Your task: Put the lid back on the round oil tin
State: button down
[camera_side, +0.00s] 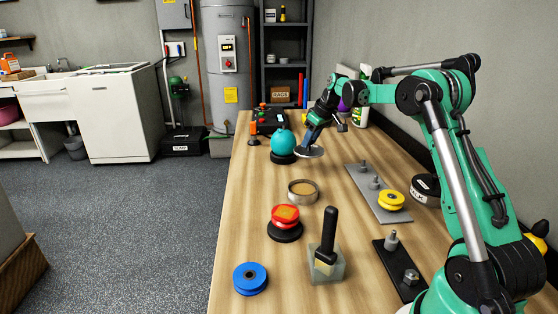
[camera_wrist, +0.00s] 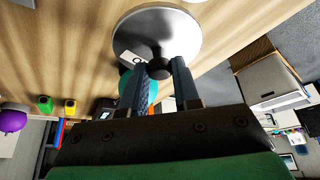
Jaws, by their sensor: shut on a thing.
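The round oil tin (camera_side: 302,200) stands open on the wooden table in the side view, with a tan inside showing. The lid (camera_side: 310,152) is a round silver disc behind it, near the teal ball. In the wrist view the lid (camera_wrist: 190,30) has a dark knob at its centre and a small white label. My gripper (camera_side: 306,141) is over the lid, beyond the tin. In the wrist view my gripper (camera_wrist: 162,72) is shut on the lid's knob. I cannot tell whether the lid touches the table.
The teal ball (camera_side: 283,143) on a black base stands just left of the lid. A grey plate with pegs (camera_side: 358,179) and a yellow pulley (camera_side: 391,200) lie to the right. A red-topped item (camera_side: 285,217) and a brush in a holder (camera_side: 327,250) stand nearer.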

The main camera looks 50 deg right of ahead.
jog(key=s+a+n+y, duration=0.1)
jog(key=s+a+n, duration=0.2)
jog(key=a, duration=0.3)
jog(key=shift+w+d+f, duration=0.1)
jog(key=shift+f, duration=3.25)
jog(key=shift+f, duration=0.15)
jog(key=shift+c, duration=0.4)
grip_release()
notch_tip(320, 180, up, 7)
